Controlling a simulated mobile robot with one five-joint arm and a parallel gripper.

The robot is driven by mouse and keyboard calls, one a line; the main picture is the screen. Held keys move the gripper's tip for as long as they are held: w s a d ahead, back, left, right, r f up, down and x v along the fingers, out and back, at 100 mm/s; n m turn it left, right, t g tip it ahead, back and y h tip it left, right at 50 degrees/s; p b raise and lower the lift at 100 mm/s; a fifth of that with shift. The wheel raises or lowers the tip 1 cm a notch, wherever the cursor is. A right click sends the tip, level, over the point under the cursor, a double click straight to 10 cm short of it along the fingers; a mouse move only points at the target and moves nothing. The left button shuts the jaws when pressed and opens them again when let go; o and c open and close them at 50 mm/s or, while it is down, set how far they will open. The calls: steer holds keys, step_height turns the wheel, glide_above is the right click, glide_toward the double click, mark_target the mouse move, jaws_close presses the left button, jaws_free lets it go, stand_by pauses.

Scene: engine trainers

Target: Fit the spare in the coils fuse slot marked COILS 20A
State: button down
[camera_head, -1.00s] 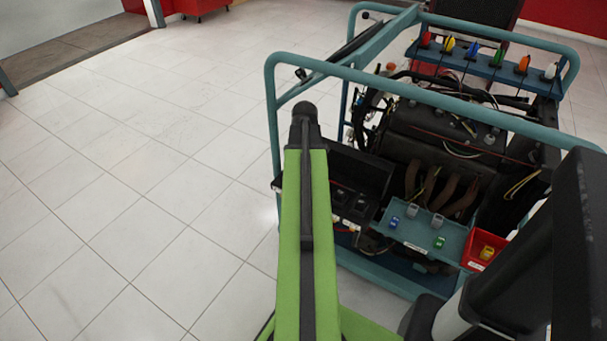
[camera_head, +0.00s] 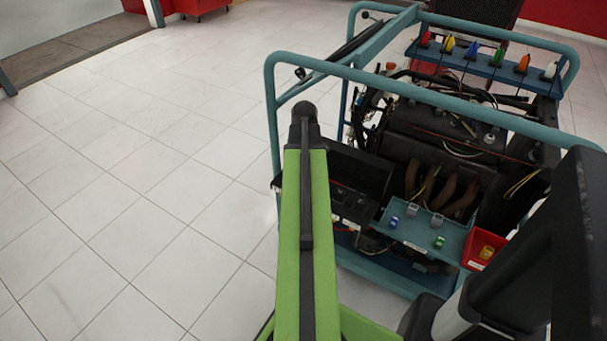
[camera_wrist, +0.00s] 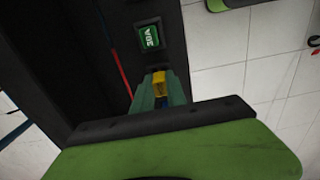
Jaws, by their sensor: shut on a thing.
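In the wrist view my gripper (camera_wrist: 160,88) is shut on a yellow fuse (camera_wrist: 159,80). The fuse's far end points at the black fuse box (camera_wrist: 105,45), close to a dark recess just below a green fuse. I cannot tell whether the yellow fuse is in that recess or just above it. The green fuse (camera_wrist: 149,37) sits in its own slot, with white lettering that seems to read 30A. The COILS 20A marking is not readable. In the head view the black fuse box (camera_head: 350,185) stands on the engine frame; my arm hides the gripper.
A teal tray (camera_head: 420,233) holds a blue fuse (camera_head: 394,222), a green fuse (camera_head: 439,241) and grey pieces. A red bin (camera_head: 472,256) beside it holds a yellow piece. Teal frame rails (camera_head: 430,95) surround the engine. The tiled floor at left is clear.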

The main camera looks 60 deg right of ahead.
steer(key=shift+f+b, duration=0.55)
steer(key=shift+f, duration=0.05)
stand_by(0.3)
steer(key=c, duration=1.3)
jaws_free()
step_height(320, 180, up, 7)
steer(key=p, duration=0.7)
steer(key=shift+r, duration=0.1)
